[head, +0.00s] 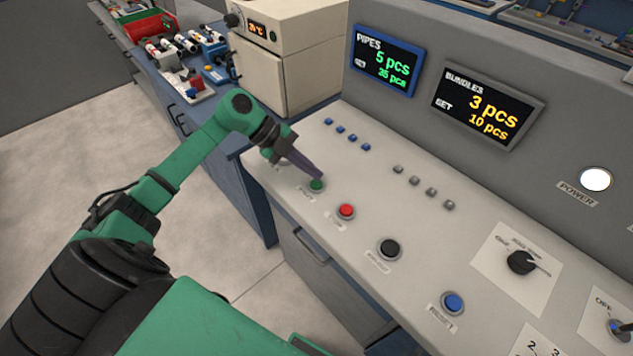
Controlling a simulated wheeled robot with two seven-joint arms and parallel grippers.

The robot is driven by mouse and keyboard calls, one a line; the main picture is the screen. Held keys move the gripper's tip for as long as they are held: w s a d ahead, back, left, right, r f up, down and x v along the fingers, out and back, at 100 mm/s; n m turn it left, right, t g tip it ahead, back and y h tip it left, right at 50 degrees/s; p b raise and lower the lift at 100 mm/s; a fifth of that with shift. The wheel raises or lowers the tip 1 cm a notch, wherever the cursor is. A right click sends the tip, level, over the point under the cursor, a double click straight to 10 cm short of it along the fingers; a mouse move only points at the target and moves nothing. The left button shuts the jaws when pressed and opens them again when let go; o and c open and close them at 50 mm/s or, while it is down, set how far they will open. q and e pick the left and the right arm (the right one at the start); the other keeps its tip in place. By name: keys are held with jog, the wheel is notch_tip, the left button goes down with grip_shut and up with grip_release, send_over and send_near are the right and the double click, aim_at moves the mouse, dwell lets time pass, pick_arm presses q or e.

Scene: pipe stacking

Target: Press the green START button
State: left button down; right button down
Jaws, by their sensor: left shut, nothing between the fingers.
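The tips hide part of the button's upper edge. My right gripper is not in view.
A red button (346,211), a black button (389,249) and a blue button (453,303) run down the panel. Small blue and grey buttons lie behind them. The PIPES display (385,62) and BUNDLES display (487,106) stand at the back. A beige oven-like box (290,60) stands at the left.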

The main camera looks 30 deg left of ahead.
aim_at(312, 181)
pick_arm(q)
jog(key=shift+f, duration=0.1)
dwell(0.6)
jog(key=shift+f, duration=0.35)
jog(key=shift+f+b, duration=0.3)
jog(key=shift+f, duration=0.1)
dwell(0.4)
jog(key=shift+r, duration=0.1)
jog(key=shift+r+p, duration=0.75)
jog(key=shift+p, duration=0.05)
notch_tip(312, 181, up, 5)
jog(key=p, duration=0.4)
jog(key=shift+r+p, duration=0.1)
jog(key=shift+p, duration=0.2)
dwell(0.4)
